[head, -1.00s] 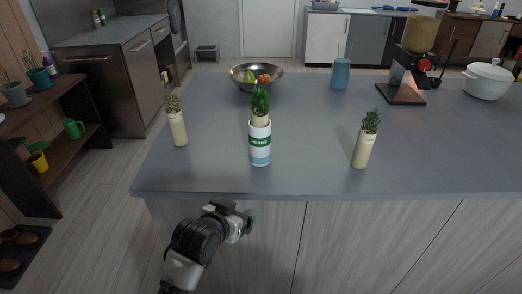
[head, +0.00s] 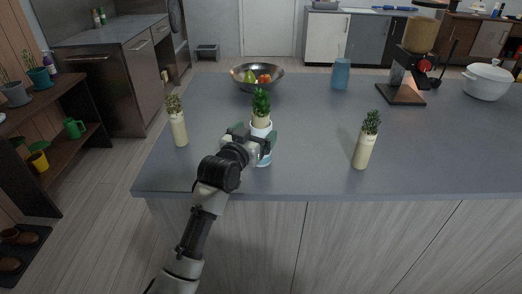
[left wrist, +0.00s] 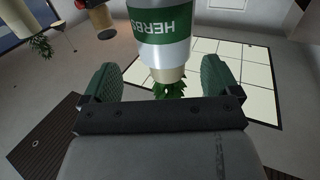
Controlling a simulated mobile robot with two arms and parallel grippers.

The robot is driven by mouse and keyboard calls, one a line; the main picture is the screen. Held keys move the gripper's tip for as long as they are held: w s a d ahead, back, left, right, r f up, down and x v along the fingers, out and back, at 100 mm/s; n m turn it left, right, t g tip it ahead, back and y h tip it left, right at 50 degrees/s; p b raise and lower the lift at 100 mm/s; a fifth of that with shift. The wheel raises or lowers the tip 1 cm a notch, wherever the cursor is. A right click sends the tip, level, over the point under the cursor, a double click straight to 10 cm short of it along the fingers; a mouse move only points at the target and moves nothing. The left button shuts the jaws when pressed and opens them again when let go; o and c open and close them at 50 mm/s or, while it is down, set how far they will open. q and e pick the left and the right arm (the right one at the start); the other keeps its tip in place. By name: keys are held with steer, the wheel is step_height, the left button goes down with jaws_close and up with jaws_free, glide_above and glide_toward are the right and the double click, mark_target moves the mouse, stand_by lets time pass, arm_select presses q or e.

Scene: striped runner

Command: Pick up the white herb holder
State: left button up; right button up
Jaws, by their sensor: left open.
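The white herb holder (head: 263,159) stands upright on the grey counter, with a cream pot and green plant in its top. My left arm covers part of it in the head view. In the left wrist view the holder (left wrist: 163,55) appears upside down, with a green "HERBS" band. My left gripper (head: 254,141) is at the holder, at its upper half. In the left wrist view the open fingers (left wrist: 160,80) are on either side of it, with gaps showing. My right gripper is not in view.
Cream planters stand on the grey counter (head: 310,150), one to the left (head: 179,128) and one to the right (head: 362,151). A metal fruit bowl (head: 257,86) is behind the holder. A blue cup (head: 341,73), coffee machine (head: 405,90) and white pot (head: 487,82) stand farther back.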

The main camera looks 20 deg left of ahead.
arm_select(q)
steer(key=w, duration=0.5)
steer(key=shift+d+f+p, duration=0.1)
steer(key=shift+f+p, duration=0.25)
steer(key=shift+c, duration=0.5)
steer(key=c, duration=1.2)
steer(key=shift+c, duration=0.2)
steer(key=shift+r, duration=0.15)
